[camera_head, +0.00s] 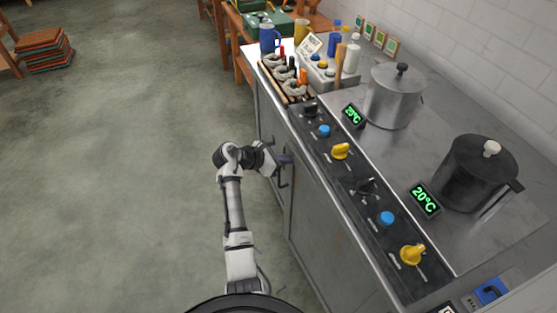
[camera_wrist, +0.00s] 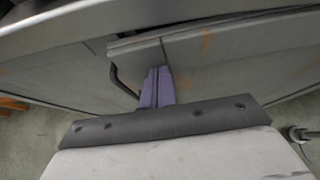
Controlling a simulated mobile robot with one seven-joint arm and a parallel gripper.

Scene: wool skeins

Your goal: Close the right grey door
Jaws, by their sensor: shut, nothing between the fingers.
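The right grey door (camera_head: 318,225) is in the front of the counter unit, below the knob panel. In the wrist view the right door (camera_wrist: 230,62) spans the middle and right, with a seam at its left edge. I cannot tell whether it stands slightly ajar or flush. The left grey door (camera_head: 270,125) is beyond it. A dark handle (camera_wrist: 122,82) shows left of the fingers. My gripper (camera_head: 287,160) is at the door front near the seam. Its purple fingers (camera_wrist: 157,88) are shut with nothing between them; contact with the door is unclear.
On the counter stand a steel pot (camera_head: 393,98) and a black pot (camera_head: 472,175). Blue and yellow knobs (camera_head: 340,151) line the front panel. A rack with skeins (camera_head: 285,78) is at the far end. The floor (camera_head: 120,180) left of the unit is clear.

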